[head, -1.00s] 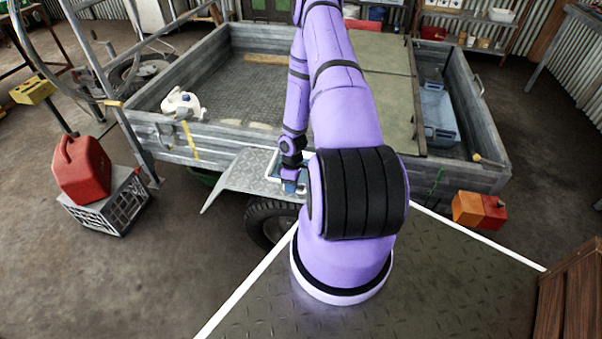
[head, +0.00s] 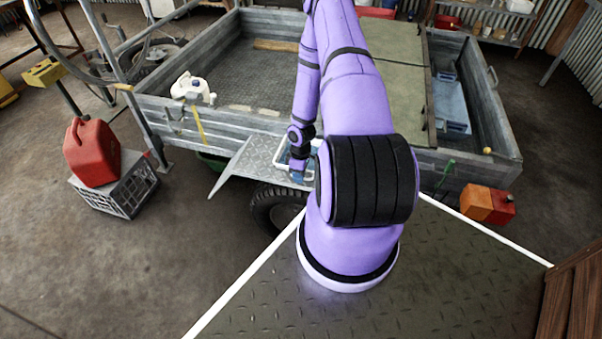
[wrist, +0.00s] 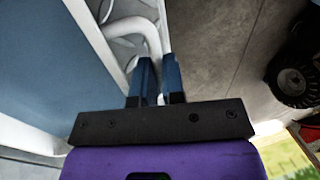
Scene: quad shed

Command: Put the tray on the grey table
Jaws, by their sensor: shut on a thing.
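The tray is blue with a white rim and white handle; in the head view only a small part of its rim (head: 280,154) shows behind my arm, at the trailer's near side. In the wrist view its blue surface (wrist: 45,65) fills the left. My gripper (wrist: 157,68) is shut on the white handle (wrist: 150,35), its two dark-blue fingers on either side of it. In the head view my gripper (head: 298,178) is low beside the trailer's fender. The grey table cannot be told for certain; a partly cut-off bench (head: 572,28) stands at the top right.
A grey trailer (head: 190,130) stands ahead, with a metal fender (head: 255,160) and wheel (head: 275,212) close to my gripper. A red fuel can (head: 92,152) sits on a crate (head: 122,190) at left. Orange and red boxes (head: 487,204) lie at right.

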